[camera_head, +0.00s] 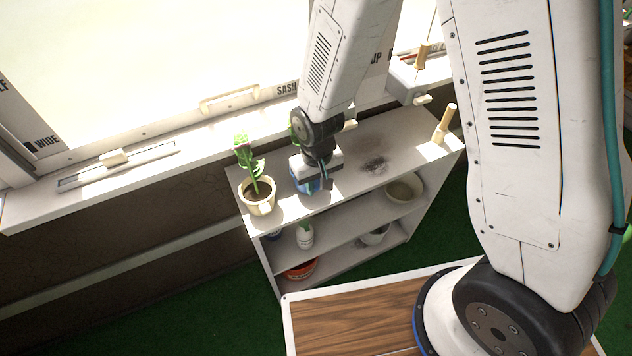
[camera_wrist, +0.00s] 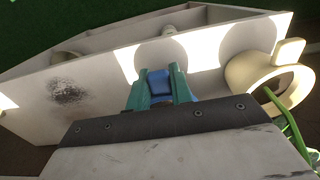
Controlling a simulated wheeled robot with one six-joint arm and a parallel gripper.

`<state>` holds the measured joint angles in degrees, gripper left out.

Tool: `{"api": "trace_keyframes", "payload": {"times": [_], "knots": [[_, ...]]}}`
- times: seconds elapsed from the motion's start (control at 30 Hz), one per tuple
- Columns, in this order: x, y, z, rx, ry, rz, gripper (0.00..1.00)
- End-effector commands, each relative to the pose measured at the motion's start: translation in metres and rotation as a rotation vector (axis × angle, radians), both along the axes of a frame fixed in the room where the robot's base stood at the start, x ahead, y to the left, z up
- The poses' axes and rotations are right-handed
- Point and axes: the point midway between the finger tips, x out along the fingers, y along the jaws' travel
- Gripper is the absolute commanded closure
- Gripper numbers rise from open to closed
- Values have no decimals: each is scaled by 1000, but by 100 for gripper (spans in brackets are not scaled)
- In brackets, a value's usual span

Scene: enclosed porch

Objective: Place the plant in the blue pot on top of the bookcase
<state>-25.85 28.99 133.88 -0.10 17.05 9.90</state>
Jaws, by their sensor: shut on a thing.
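My gripper (camera_head: 322,184) is over the left-middle of the bookcase top (camera_head: 345,185), pointing down. It is shut on a blue thing, likely the blue pot (camera_head: 304,181). In the wrist view, a blue patch (camera_wrist: 159,84) shows between the two teal fingers of my gripper (camera_wrist: 160,92). Most of the pot is hidden by my gripper, and I cannot clearly see its plant. A round shadow lies on the top beside it. I cannot tell whether the pot touches the surface.
A cream pot with a green plant (camera_head: 258,200) stands on the bookcase top just left of my gripper. A dark smudge (camera_head: 374,164) marks the clear right part. A wooden-handled item (camera_head: 444,125) is at the right end. Lower shelves hold several pots. A window sill runs behind.

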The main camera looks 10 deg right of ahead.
Motion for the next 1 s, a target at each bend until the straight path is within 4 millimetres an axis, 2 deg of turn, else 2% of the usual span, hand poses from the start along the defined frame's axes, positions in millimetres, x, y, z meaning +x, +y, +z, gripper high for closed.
{"api": "trace_keyframes", "payload": {"times": [0.4,0.43,0.5,0.83,1.0], "knots": [[0,2,-7,0,-1,3,100],[0,2,-8,0,-1,3,76],[0,2,-7,0,-1,3,57],[0,2,-5,1,-2,4,57],[0,3,15,2,-5,4,57]]}}
